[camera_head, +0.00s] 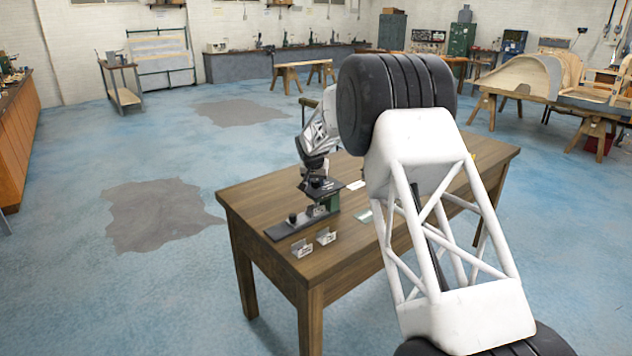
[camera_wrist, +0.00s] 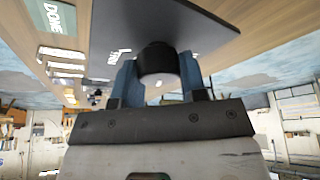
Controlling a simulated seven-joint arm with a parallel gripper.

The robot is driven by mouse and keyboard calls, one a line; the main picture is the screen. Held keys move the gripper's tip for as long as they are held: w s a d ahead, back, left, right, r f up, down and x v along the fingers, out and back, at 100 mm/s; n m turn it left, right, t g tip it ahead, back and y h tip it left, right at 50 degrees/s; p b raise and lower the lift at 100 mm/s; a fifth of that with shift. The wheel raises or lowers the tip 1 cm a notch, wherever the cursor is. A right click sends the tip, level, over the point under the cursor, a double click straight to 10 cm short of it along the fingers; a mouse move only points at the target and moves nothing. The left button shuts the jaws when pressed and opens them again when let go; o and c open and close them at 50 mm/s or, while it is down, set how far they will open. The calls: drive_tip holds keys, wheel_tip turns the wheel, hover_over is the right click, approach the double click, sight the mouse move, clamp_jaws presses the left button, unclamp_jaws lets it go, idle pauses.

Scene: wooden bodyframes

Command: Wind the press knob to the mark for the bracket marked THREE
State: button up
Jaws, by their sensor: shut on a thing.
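The press (camera_head: 326,198) stands on the wooden table, with a dark base and a green body. My gripper (camera_head: 316,172) is at the top of the press. In the wrist view the blue fingers of my gripper (camera_wrist: 160,72) are shut on both sides of the black round press knob (camera_wrist: 158,58). Two small metal brackets, one left (camera_head: 302,247) and one right (camera_head: 326,236), sit on the table in front of the press. Their markings are too small to read. The knob's pointer and the marks around it cannot be made out.
The wooden table (camera_head: 270,203) also carries small pale cards (camera_head: 356,185). A green sign reading DONE (camera_wrist: 58,18) and a white label (camera_wrist: 62,57) show in the wrist view. My arm hides the table's right part. Blue floor surrounds the table; workbenches stand far back.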

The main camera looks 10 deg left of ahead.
sight(314, 192)
drive_tip(key=shift+f, duration=0.1)
idle(0.5)
drive_tip(key=o, duration=0.9)
drive_tip(key=shift+o, duration=0.2)
drive_tip(key=v, duration=0.8)
